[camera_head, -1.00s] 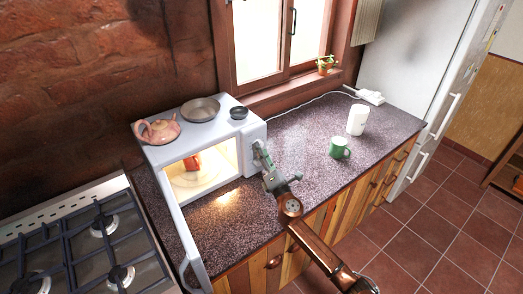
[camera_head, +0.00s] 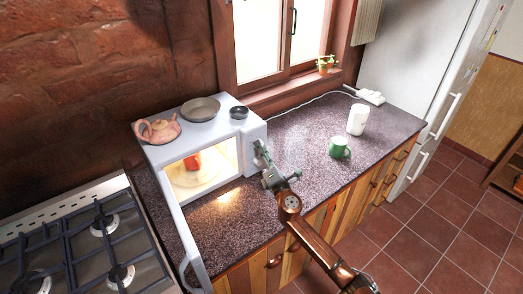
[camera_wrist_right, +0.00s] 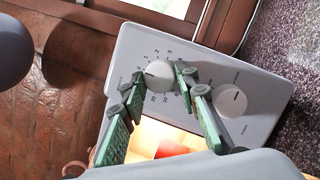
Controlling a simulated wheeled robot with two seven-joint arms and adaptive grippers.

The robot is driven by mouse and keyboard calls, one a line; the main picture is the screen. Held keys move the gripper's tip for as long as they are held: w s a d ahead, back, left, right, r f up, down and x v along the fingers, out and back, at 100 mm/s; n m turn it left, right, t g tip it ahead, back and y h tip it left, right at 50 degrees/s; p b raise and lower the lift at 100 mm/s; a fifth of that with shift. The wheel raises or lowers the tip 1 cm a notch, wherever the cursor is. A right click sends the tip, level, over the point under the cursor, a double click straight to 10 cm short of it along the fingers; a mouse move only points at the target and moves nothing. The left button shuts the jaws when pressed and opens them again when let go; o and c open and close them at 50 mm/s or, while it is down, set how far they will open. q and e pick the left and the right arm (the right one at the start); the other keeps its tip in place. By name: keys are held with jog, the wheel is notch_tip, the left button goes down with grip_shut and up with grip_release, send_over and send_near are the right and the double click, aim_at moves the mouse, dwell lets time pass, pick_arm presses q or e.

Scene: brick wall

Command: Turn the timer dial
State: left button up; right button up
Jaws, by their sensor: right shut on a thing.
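The white microwave (camera_head: 185,147) stands on the counter with its door swung open and its inside lit. Its control panel, on the right of the front, is partly covered by my right gripper (camera_head: 262,158) in the head view. The right wrist view shows two round white dials on the panel. The timer dial (camera_wrist_right: 158,75), ringed by numbers, sits between the green and grey fingertips of my right gripper (camera_wrist_right: 160,77), which is shut on it. The other dial (camera_wrist_right: 230,100) is to the right, beside the right finger. My left gripper is not in view.
A red mug (camera_head: 192,162) is inside the microwave. A pink teapot (camera_head: 160,131), a pan (camera_head: 201,108) and a small dark bowl (camera_head: 239,112) stand on top. A green mug (camera_head: 340,148) and a white canister (camera_head: 357,120) stand right on the counter (camera_head: 300,150).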

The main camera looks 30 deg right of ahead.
jog(key=shift+r+m+p, duration=0.1)
jog(key=shift+m+p, duration=0.5)
jog(key=shift+p, duration=0.2)
jog(key=shift+c, duration=0.2)
pick_arm(q)
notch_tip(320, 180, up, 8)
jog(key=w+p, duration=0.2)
jog(key=p, duration=0.4)
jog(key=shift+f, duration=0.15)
pick_arm(e)
jog(key=shift+m+g+h, duration=0.25)
jog(key=shift+m+g, duration=0.2)
jog(key=shift+m, duration=0.9)
jog(key=shift+m+g+h, duration=0.25)
jog(key=shift+m+g, duration=0.2)
jog(key=shift+m, duration=0.9)
jog(key=o, duration=1.1)
jog(key=shift+o, duration=0.2)
jog(key=v, duration=1.2)
